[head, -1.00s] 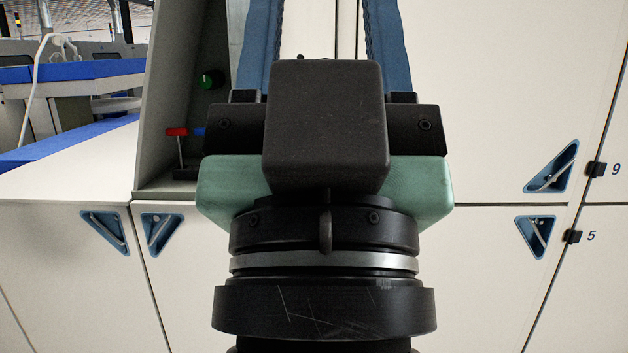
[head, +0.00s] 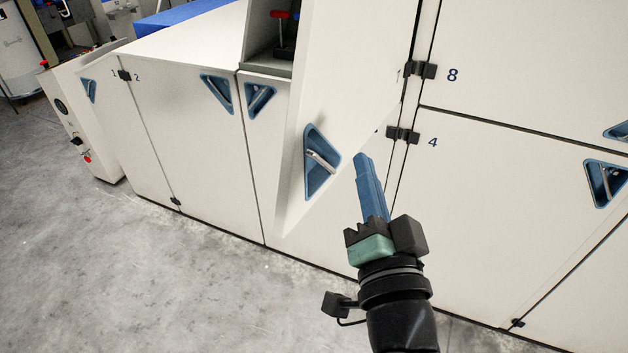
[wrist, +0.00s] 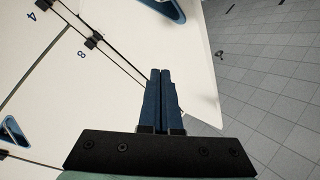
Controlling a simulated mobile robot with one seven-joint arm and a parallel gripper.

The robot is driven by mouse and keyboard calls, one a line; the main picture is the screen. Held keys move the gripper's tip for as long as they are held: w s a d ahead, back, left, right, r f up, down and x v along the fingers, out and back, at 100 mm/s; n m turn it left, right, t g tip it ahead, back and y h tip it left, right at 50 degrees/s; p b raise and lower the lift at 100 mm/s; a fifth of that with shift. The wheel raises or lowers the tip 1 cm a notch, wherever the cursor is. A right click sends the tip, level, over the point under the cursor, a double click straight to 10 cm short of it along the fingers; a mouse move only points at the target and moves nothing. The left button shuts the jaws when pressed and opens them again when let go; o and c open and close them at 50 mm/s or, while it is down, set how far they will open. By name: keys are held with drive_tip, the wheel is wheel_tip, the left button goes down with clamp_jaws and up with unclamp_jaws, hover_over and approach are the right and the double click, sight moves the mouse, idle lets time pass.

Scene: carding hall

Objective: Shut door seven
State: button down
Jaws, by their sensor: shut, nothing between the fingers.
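A white door (head: 350,70) stands open above the lower row, swung out towards me from hinges on its right side, beside the panel marked 8. I take it for door seven, but its own number is not clearly readable. A blue triangular recess with a metal handle (head: 320,160) is near its lower free corner. My gripper (head: 362,160) is shut and empty, its blue fingers just right of the handle in the picture. Contact with the door cannot be told. In the wrist view the shut fingers (wrist: 160,74) lie over a white panel, with the hinges beyond.
The panel marked 8 (head: 520,70) and the lower panel marked 4 (head: 500,200) are closed. Lower doors with blue recesses run left. Behind the open door is an open bay with a red-handled part (head: 284,14). Grey floor (head: 110,260) is free at front left.

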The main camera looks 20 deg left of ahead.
drive_tip(key=s+f+m+g+y+p, duration=0.1)
drive_tip(key=s+f+m+g+p, duration=0.2)
drive_tip(key=f, duration=0.4)
drive_tip(key=m+p, duration=0.5)
drive_tip(key=p, duration=0.2)
approach(298, 194)
drive_tip(key=x, duration=0.5)
drive_tip(key=shift+w+a, duration=0.15)
drive_tip(key=shift+w, duration=0.25)
drive_tip(key=shift+w+a+f, duration=0.1)
